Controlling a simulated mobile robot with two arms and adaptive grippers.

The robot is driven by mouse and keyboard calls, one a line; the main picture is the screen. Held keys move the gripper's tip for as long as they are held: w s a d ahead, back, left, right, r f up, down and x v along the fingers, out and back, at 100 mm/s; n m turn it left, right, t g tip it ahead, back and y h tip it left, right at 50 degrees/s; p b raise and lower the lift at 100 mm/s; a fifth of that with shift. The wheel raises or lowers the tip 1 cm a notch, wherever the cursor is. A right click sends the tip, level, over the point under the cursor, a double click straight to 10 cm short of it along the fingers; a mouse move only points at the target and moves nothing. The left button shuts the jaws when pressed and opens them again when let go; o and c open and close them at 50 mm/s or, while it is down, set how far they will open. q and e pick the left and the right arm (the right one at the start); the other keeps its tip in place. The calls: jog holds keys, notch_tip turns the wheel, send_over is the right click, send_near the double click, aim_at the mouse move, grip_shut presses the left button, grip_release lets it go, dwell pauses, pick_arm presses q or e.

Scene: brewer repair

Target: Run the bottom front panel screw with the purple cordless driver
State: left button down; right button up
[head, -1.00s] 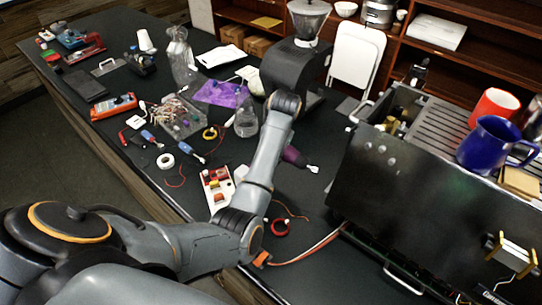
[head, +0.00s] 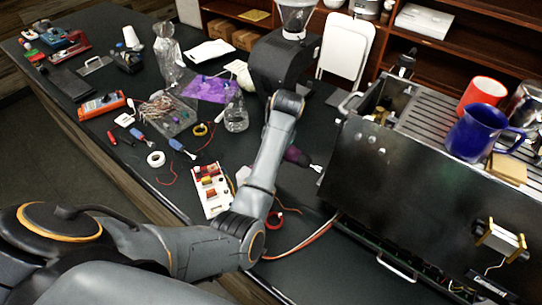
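A purple tool (head: 297,156) with a pale metal tip shows just right of my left forearm, tip toward the brewer; it looks like the cordless driver, and part of it is hidden behind the arm. My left arm reaches up over the bench. Its gripper is hidden behind the forearm, so any grip on the purple tool cannot be seen. The brewer (head: 400,215) stands at right with its broad dark front panel facing me. The bottom panel screw cannot be made out. My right gripper is out of view.
A blue mug (head: 475,133) and a red cup (head: 484,92) stand on the brewer. A black grinder (head: 275,62) stands behind my arm. A switch board (head: 211,190), red tape ring and orange wires lie near the bench's front edge.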

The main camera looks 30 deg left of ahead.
pick_arm(q)
jog(key=shift+r, duration=0.3)
jog(key=shift+s+d, duration=0.15)
jog(key=shift+d, duration=0.95)
dwell(2.2)
jog(key=shift+a, duration=0.25)
dwell(4.2)
